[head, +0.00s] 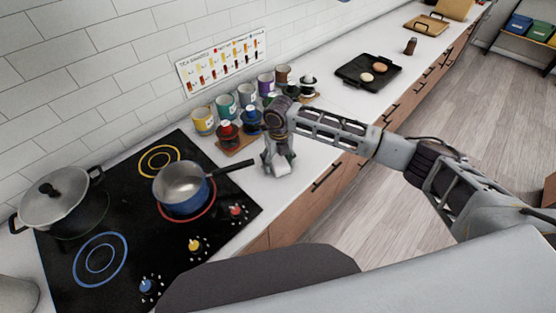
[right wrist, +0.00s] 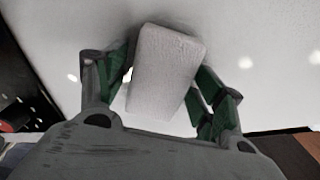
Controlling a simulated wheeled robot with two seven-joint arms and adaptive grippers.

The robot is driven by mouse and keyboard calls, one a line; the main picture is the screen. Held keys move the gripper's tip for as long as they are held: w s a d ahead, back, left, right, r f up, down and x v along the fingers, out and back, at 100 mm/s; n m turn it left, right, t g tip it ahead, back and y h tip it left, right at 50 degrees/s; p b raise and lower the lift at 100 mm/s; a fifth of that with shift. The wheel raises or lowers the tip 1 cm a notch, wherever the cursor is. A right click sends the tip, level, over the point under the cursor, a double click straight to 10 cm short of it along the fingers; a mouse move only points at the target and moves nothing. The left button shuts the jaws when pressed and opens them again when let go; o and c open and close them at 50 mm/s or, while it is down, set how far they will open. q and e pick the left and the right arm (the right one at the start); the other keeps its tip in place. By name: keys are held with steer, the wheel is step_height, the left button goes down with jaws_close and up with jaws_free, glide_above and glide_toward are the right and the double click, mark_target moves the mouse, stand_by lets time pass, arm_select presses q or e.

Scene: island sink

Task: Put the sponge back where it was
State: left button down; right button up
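The sponge is a pale, whitish block (right wrist: 165,72). In the right wrist view it sits slightly tilted between the two fingers of my right gripper (right wrist: 162,85). The right finger pad lies against or very near its side. A bright sliver shows between the left finger and the block, so I cannot tell whether both fingers grip it. In the head view my right gripper (head: 278,163) points down at the white counter, right of the saucepan handle, with the pale block (head: 282,167) low between its fingers. My left gripper is not in view.
A blue saucepan (head: 183,190) and a lidded pot (head: 62,207) stand on the black cooktop (head: 135,245). Coloured cups (head: 225,107) and jars on a wooden board (head: 235,143) stand close behind the gripper. A black tray (head: 352,72) lies farther along.

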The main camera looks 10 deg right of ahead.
mark_target(278, 160)
steer(key=shift+r, duration=0.15)
step_height(278, 160, up, 12)
steer(key=b, duration=0.2)
stand_by(0.8)
steer(key=shift+s, duration=0.1)
stand_by(0.6)
